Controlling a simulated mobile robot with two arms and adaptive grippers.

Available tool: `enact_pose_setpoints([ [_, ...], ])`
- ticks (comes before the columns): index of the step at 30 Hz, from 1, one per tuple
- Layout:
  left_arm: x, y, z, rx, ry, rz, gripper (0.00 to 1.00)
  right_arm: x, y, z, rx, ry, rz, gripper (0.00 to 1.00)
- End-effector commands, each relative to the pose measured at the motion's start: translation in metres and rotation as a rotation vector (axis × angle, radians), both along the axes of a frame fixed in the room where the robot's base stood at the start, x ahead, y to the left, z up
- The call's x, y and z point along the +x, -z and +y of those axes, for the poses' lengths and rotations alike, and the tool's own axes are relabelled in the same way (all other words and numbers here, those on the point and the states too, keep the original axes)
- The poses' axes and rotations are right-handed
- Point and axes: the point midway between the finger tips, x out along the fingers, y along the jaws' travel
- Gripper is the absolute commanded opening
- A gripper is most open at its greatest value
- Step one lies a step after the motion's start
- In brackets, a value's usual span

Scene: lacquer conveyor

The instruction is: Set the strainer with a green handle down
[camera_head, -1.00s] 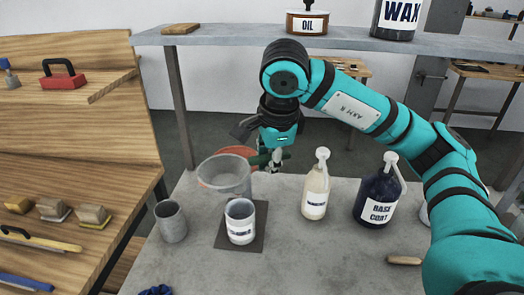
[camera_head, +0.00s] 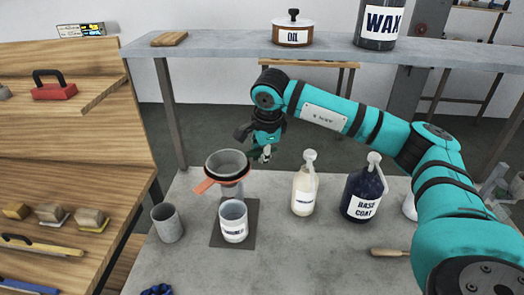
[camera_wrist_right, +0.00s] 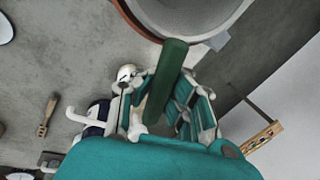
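The strainer with a green handle has a grey bowl (camera_head: 228,162) that sits at the orange-rimmed holder (camera_head: 203,187), above the white labelled cup (camera_head: 234,222). I cannot tell whether its rim bears fully on the holder. The green handle (camera_wrist_right: 166,80) shows in the right wrist view, running from the bowl (camera_wrist_right: 190,15) back between the fingers. My right gripper (camera_head: 264,153) is just right of the bowl; in the right wrist view its fingers (camera_wrist_right: 168,100) lie along both sides of the handle and look shut on it. My left gripper is not in view.
A grey cup (camera_head: 167,223) stands left of the dark mat (camera_head: 250,235). A cream bottle (camera_head: 304,190) and a dark base coat jug (camera_head: 362,195) stand to the right. A wooden-handled tool (camera_head: 388,252) lies at front right. The shelf (camera_head: 220,48) spans the back.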

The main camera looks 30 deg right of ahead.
Motion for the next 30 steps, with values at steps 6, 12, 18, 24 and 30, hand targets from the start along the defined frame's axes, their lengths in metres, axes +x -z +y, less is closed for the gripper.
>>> enact_pose_setpoints([
  [6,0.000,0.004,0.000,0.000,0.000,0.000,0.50,0.000,0.003,0.000,0.001,0.000,-0.001,0.00],
  [12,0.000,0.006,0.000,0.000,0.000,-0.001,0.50,0.000,0.005,0.000,0.001,0.000,-0.001,0.11],
  [18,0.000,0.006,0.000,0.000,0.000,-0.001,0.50,0.000,0.005,0.000,0.001,0.000,-0.001,0.29],
  [24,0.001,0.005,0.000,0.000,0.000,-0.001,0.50,0.000,0.004,0.000,0.001,0.000,-0.001,0.29],
  [30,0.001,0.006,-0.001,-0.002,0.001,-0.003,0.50,-0.002,-0.011,0.001,0.002,-0.001,-0.006,0.29],
])
